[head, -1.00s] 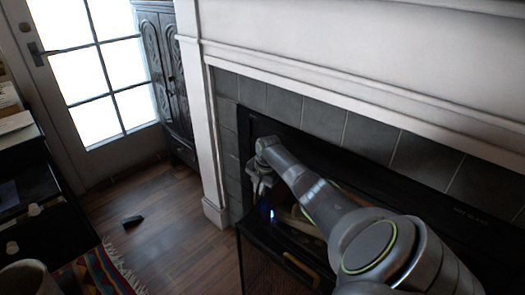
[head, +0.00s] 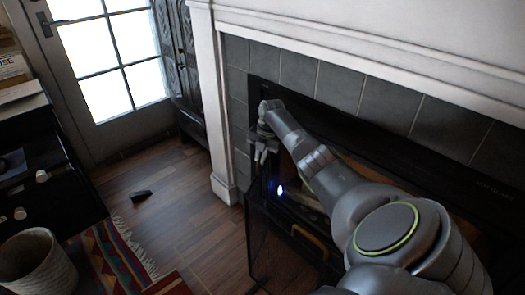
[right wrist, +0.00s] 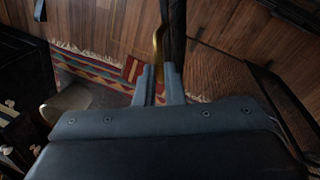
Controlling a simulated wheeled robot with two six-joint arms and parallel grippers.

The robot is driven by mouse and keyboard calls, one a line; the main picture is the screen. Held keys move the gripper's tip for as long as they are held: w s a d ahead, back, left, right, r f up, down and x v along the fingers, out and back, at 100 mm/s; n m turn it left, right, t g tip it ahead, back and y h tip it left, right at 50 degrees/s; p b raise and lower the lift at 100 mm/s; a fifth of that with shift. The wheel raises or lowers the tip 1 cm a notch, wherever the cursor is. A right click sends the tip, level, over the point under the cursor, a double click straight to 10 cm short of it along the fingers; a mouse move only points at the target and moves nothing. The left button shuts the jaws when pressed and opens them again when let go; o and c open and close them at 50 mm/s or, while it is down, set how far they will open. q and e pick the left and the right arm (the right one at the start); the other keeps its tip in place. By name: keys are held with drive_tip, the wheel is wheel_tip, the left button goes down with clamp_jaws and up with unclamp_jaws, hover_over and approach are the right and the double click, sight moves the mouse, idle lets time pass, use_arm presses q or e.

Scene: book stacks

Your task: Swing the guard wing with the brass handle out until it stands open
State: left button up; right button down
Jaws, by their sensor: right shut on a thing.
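The black guard (head: 249,228) stands in front of the fireplace, with a dark mesh panel (right wrist: 222,82) beside my gripper in the right wrist view. My right gripper (head: 262,158) is at the far left end of the fireplace opening, its fingers pointing down. In the right wrist view the two fingers (right wrist: 158,88) are closed around the brass handle (right wrist: 157,46), which runs up beside a dark upright bar. In the head view the gripped part is hidden by the gripper. A brass-coloured bar (head: 311,238) also shows lower on the guard, apart from the gripper. My left gripper is out of view.
The white mantel post (head: 211,110) and grey tiles stand close behind the gripper. Wooden floor (head: 188,215) lies clear to the left, with a small dark object (head: 141,196) on it. A striped rug (head: 113,255), a woven basket (head: 37,265) and dark drawers are further left.

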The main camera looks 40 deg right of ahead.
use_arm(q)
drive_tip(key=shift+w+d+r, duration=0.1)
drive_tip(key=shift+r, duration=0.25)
use_arm(e)
drive_tip(key=c, duration=1.5)
unclamp_jaws()
drive_tip(key=shift+r, duration=0.1)
